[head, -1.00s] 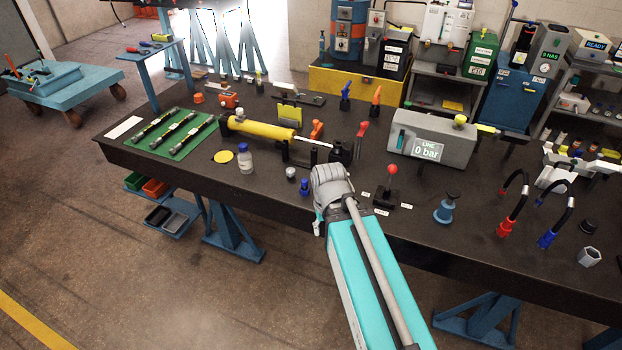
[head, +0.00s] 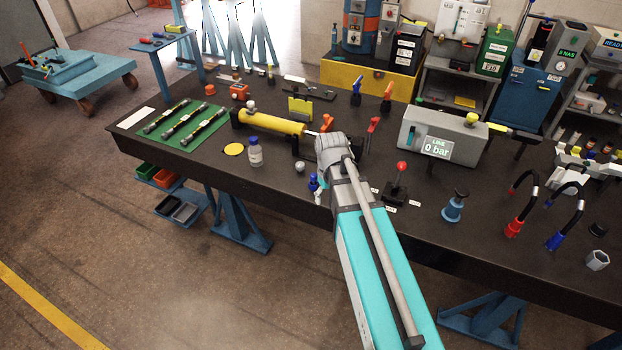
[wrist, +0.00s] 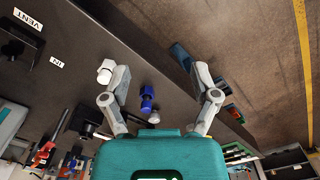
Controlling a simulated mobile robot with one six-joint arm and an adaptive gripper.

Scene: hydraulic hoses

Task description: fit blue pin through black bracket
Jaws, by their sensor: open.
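The blue pin (head: 314,182) stands on the dark bench near its front edge, just left of my wrist in the head view. In the wrist view the blue pin (wrist: 147,100) shows between my two fingers, nearer the left one, with no finger touching it that I can see. My gripper (wrist: 166,86) is open and empty, fingers spread wide. In the head view my wrist mostly hides my gripper (head: 321,191). A black block (wrist: 90,119), which looks like the black bracket, shows left of my left finger; my arm largely covers it in the head view.
A yellow cylinder (head: 273,122) lies behind the pin, its rod pointing toward my wrist. A small silver knob (head: 299,167) and a bottle (head: 255,153) stand to the left. A red-knobbed lever (head: 398,181) stands to the right. The bench's front strip is mostly clear.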

